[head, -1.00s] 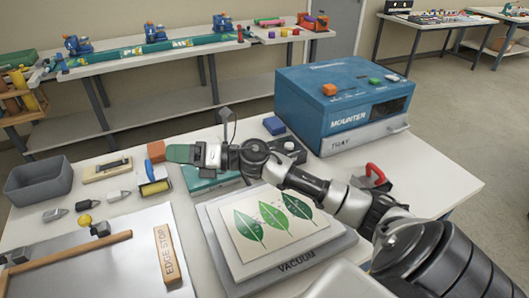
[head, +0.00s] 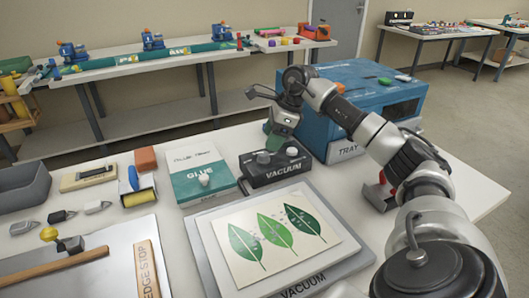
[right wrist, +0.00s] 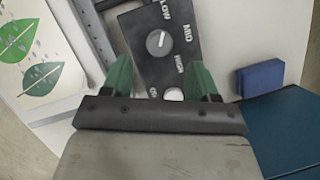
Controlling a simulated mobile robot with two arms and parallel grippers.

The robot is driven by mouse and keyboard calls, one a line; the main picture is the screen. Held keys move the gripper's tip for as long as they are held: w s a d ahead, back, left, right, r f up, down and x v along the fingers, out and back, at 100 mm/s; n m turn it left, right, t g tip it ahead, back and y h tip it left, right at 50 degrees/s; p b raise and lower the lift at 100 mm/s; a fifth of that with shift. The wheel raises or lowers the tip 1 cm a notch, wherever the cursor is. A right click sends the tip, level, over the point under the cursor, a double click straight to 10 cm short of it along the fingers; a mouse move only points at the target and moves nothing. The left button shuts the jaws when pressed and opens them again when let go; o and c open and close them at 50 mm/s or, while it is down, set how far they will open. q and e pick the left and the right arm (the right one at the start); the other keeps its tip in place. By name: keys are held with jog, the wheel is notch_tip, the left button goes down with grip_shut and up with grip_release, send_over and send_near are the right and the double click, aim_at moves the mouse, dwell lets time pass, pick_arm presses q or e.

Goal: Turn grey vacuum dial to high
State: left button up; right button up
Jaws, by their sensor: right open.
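The grey vacuum dial (head: 263,157) sits on top of the black vacuum box (head: 278,176), left of a pale round knob (head: 292,151). In the right wrist view the dial (right wrist: 159,42) has a white pointer line, which seems to lie toward the LOW and MID side, not HIGH. The pale knob (right wrist: 173,94) is closer to my fingers there. My right gripper (head: 270,134) hangs just behind and above the box, pointing down. Its green fingers (right wrist: 160,79) are open and empty, apart from the dial. My left gripper is not in view.
The blue mounter (head: 350,105) stands right behind the box. A glue pack (head: 198,178) lies to its left. The vacuum plate (head: 203,262) with a leaf print is in front. A small blue block (right wrist: 262,79) lies beside the box.

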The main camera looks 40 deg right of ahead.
aim_at(264, 153)
jog(key=x, duration=0.5)
jog(key=shift+w+a+f, duration=0.1)
jog(key=shift+f, duration=0.25)
jog(key=c, duration=0.9)
